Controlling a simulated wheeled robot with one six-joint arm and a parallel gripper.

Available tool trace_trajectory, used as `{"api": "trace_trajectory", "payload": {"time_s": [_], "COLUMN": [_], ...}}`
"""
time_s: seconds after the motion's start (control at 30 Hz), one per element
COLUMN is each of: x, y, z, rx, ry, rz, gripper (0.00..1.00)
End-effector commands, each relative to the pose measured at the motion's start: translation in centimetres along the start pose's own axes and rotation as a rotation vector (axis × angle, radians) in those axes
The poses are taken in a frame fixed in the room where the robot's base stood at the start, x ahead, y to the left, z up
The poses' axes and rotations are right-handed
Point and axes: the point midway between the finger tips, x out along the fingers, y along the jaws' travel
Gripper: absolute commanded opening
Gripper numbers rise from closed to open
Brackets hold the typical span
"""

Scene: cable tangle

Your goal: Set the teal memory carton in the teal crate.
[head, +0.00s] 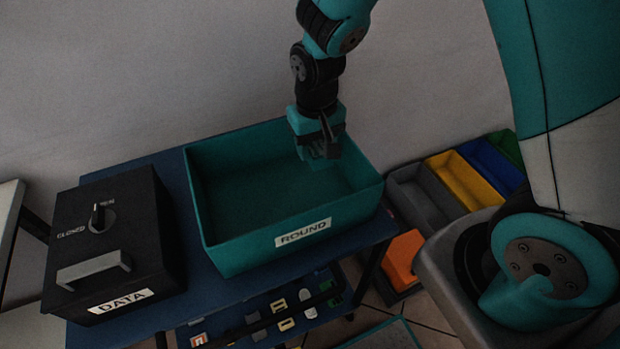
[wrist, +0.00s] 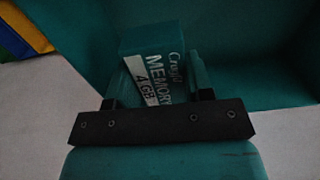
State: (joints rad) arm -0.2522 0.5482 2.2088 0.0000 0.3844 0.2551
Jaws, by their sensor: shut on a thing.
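The teal memory carton (wrist: 150,62) shows in the wrist view, with "MEMORY 4 GB" lettering on its face. My gripper (wrist: 158,90) is shut on it, one finger on each side. In the head view my gripper (head: 322,150) points down over the right part of the teal crate (head: 230,243). The carton is hard to tell from the gripper there. The crate is open-topped, labelled "ROUND", and its visible floor looks empty. The crate's teal inside (wrist: 230,40) also shows behind the carton in the wrist view. I cannot tell whether the carton touches the crate floor.
A black box (head: 130,240) labelled "DATA" with a handle and dial stands left of the crate on the blue table (head: 170,170). Grey, yellow (head: 465,178) and blue bins lie beyond the right side. Small items lie on a shelf below. A pale wall is behind.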

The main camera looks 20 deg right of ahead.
Motion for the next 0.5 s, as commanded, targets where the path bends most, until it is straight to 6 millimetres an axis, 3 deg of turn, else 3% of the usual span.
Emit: {"api": "trace_trajectory", "payload": {"time_s": [0.03, 0.2, 0.5], "x": [1.6, 5.3, 8.6], "y": [0.0, -0.1, -0.2], "z": [0.1, 0.1, 0.1], "rx": [0.0, -0.001, -0.003], "ry": [-0.008, -0.004, -0.003], "rz": [0.002, 0.001, 0.001], "gripper": [0.24, 0.24, 0.24]}}
